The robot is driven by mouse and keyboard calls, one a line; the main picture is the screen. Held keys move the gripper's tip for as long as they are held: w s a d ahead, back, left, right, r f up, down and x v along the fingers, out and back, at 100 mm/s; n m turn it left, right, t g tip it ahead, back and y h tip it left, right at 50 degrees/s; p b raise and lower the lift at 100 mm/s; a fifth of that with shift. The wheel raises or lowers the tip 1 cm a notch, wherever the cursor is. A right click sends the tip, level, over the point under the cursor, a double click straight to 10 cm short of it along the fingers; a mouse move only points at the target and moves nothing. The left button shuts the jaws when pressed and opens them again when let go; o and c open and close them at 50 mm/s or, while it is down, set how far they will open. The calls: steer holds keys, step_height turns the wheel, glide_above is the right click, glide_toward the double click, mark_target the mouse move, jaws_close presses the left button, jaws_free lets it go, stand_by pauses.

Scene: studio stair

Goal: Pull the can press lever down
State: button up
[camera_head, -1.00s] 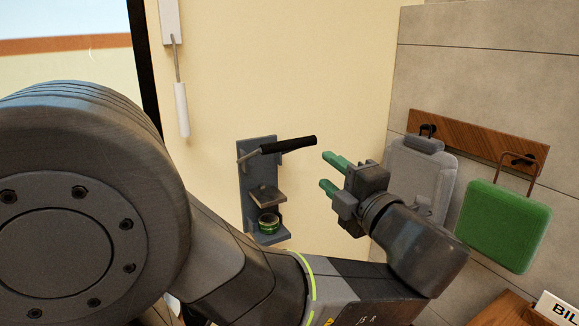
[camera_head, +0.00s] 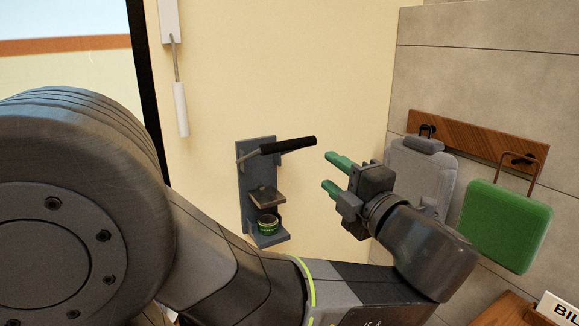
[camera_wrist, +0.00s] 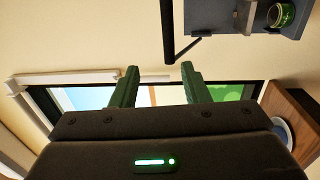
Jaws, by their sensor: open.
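The can press (camera_head: 258,185) is a grey-blue bracket on the cream wall, in the middle of the head view. Its lever (camera_head: 288,145) has a black grip that sticks out to the right at the top. A green can (camera_head: 267,224) stands on the press's bottom shelf, under the pressing plate. My gripper (camera_head: 334,174) has green fingers that are open and empty, to the right of the lever's end and slightly lower. In the wrist view my gripper (camera_wrist: 156,88) shows spread fingers; the black lever (camera_wrist: 168,30) is beyond them, apart from both. The can press (camera_wrist: 240,18) is at the upper right there.
A grey bag (camera_head: 420,168) and a green bag (camera_head: 505,225) hang from a wooden hook rail (camera_head: 475,143) on the right wall, close behind my gripper. A white pull handle (camera_head: 181,108) hangs at the upper left. The wall between press and corner is clear.

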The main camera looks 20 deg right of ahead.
steer(key=s+d+f+p, duration=0.1)
steer(key=s+p, duration=0.1)
steer(key=s, duration=1.1)
steer(key=shift+s+f+p, duration=0.15)
steer(key=shift+p, duration=0.15)
